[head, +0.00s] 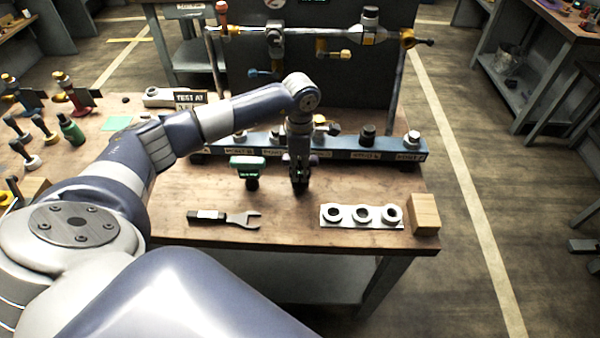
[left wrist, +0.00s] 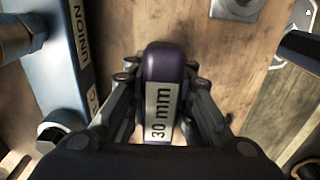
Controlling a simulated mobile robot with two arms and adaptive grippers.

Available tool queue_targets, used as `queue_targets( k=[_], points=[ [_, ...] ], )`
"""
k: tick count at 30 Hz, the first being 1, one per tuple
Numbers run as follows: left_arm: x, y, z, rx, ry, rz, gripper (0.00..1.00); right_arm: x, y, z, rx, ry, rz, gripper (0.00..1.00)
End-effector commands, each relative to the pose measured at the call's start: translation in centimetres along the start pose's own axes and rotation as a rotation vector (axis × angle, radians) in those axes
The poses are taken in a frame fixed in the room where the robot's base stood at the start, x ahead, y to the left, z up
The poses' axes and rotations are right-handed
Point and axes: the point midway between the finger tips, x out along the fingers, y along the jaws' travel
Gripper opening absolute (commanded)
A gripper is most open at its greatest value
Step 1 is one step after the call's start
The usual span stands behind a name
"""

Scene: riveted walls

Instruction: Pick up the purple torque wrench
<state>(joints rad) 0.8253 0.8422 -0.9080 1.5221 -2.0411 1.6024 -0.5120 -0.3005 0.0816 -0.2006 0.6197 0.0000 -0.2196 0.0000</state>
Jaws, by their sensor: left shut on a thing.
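The purple torque wrench (left wrist: 164,66) shows in the left wrist view as a purple handle end with a "30 mm" label. It lies between the two fingers of my left gripper (left wrist: 160,115), which are shut on it. In the head view my left gripper (head: 299,172) points down over the workbench, and only a little purple shows beside its fingers. The gripper hides most of the wrench, and I cannot tell whether it touches the bench. My right gripper is in neither view.
A green-topped tool (head: 248,165) stands just left of my gripper. Behind runs a blue rail (head: 390,155) with several fittings. In front lie an open-ended wrench (head: 237,218), a plate with three rings (head: 362,222) and a wooden block (head: 424,213). Bare wood (head: 290,215) lies between them.

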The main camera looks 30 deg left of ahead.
Motion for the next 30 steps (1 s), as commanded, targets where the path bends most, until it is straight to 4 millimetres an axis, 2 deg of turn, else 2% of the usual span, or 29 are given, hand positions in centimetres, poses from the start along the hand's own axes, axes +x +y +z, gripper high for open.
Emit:
queue_targets(
  k=[3, 5, 21, 25, 30],
  points=[
    [-2.0, 0.2, 0.0, 0.000, -0.004, 0.009, 0.00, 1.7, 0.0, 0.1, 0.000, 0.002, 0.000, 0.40],
    [-1.8, -1.2, 0.1, 0.004, -0.001, 0.003, 0.00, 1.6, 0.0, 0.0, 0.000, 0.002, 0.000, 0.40],
    [-2.9, -12.4, 1.1, 0.003, -0.002, 0.003, 0.00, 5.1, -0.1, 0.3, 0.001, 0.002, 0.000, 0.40],
    [-3.1, -14.2, 1.2, 0.002, -0.002, 0.002, 0.00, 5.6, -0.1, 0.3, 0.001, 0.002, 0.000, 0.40],
    [-3.3, -15.6, 1.3, 0.000, -0.002, 0.003, 0.00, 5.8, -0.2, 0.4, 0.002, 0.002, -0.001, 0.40]
  ],
)
